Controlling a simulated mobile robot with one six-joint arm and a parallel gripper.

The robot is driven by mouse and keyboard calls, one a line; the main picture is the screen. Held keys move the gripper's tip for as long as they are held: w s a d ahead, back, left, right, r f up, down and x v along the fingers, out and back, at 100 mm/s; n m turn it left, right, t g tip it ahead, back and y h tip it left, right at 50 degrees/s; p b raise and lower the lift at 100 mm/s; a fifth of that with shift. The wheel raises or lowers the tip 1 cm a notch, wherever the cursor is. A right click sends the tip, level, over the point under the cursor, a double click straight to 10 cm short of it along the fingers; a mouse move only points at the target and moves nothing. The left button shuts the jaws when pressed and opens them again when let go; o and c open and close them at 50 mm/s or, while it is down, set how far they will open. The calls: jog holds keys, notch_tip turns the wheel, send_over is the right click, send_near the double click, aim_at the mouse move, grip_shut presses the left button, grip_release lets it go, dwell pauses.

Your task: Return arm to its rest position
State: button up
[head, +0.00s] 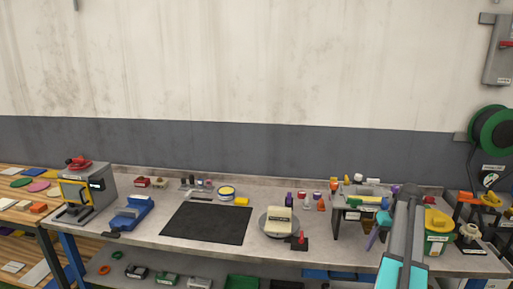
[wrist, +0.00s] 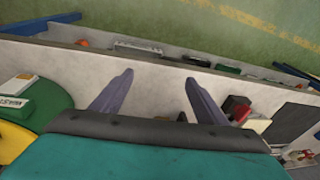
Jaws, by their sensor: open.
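My gripper (wrist: 159,77) shows in the wrist view with its two grey-purple fingers spread apart and nothing between them. Grey bench top lies beyond the fingers. In the head view my grey and teal arm reaches over the right part of the workbench (head: 150,238). It covers part of the bench there.
A yellow and green container (head: 438,225) stands right of my arm, and a small raised stand (head: 337,222) is left of it. A cream-topped round device (head: 279,222) and a black mat (head: 207,223) lie farther left. The mat is clear.

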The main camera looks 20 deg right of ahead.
jog(key=w+a+f+n+g+y+b, duration=0.1)
jog(key=w+a+f+g+b, duration=0.1)
jog(key=a+f, duration=1.45)
jog(key=w+a+f+n+g+y+b, duration=0.1)
jog(key=a+f+g+b, duration=0.1)
jog(key=a+f, duration=1.45)
jog(key=s+a+f+n+g+h+b, duration=0.1)
jog(key=s+a+f, duration=0.35)
jog(key=a, duration=0.35)
jog(key=s+a+f+n+g, duration=0.1)
jog(key=s+a+f, duration=0.2)
jog(key=a+f, duration=0.3)
jog(key=s+a+f+n+g+b, duration=0.1)
jog(key=s+a+f, duration=0.2)
jog(key=s+a, duration=0.2)
jog(key=s+a+f+g+h+b, duration=0.1)
jog(key=s+a+f, duration=0.3)
jog(key=s, duration=0.6)
jog(key=shift+s+a+n+h, duration=0.3)
jog(key=shift+s+a+n, duration=0.1)
jog(key=shift+a, duration=0.7)
jog(key=c, duration=0.9)
jog(key=shift+d+r, duration=0.1)
